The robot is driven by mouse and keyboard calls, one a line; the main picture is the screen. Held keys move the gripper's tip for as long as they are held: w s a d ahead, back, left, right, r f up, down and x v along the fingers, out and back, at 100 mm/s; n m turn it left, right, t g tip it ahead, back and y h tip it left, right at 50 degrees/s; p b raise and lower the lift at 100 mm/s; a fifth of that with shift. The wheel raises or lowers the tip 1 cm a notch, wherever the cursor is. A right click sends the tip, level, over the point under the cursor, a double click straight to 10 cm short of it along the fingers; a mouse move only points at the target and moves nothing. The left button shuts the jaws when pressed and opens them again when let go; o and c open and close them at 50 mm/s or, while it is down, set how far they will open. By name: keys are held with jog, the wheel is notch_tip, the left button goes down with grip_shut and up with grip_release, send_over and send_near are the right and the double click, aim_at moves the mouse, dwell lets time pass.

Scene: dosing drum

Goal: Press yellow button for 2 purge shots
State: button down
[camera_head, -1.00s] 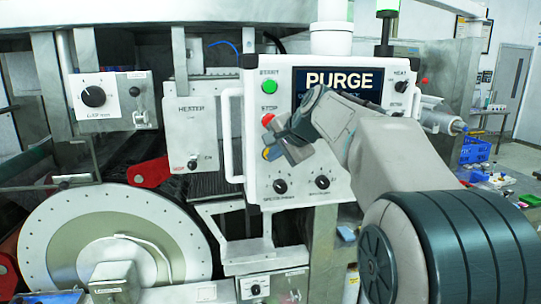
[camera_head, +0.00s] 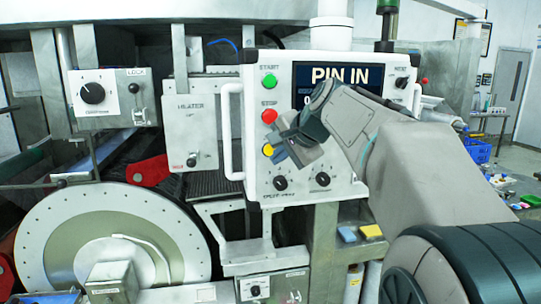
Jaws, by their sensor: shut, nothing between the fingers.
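The yellow button (camera_head: 267,150) is on the white control panel (camera_head: 257,188), below the red STOP button (camera_head: 269,116) and the green START button (camera_head: 269,81). My gripper (camera_head: 277,153) is shut and empty, with its tip just at the right side of the yellow button. I cannot tell whether it touches the button. The panel's display (camera_head: 350,76) reads "PIN IN" on its top line. My arm hides most of the lower line.
Two black knobs (camera_head: 280,183) sit low on the panel, and a HEAT switch (camera_head: 401,83) at its upper right. A white handle (camera_head: 229,130) stands out at the panel's left edge. The large round drum plate (camera_head: 65,232) is at lower left.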

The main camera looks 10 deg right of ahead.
jog(key=shift+s, duration=0.95)
jog(key=s+f+n+g+h+b, duration=0.1)
jog(key=s+f+n+g+h, duration=0.2)
jog(key=s+f+n, duration=0.8)
jog(key=s+f+g, duration=0.2)
jog(key=s+f, duration=1.3)
jog(key=shift+a+f+h, duration=0.25)
jog(key=shift+f+h, duration=0.05)
jog(key=shift+h, duration=0.1)
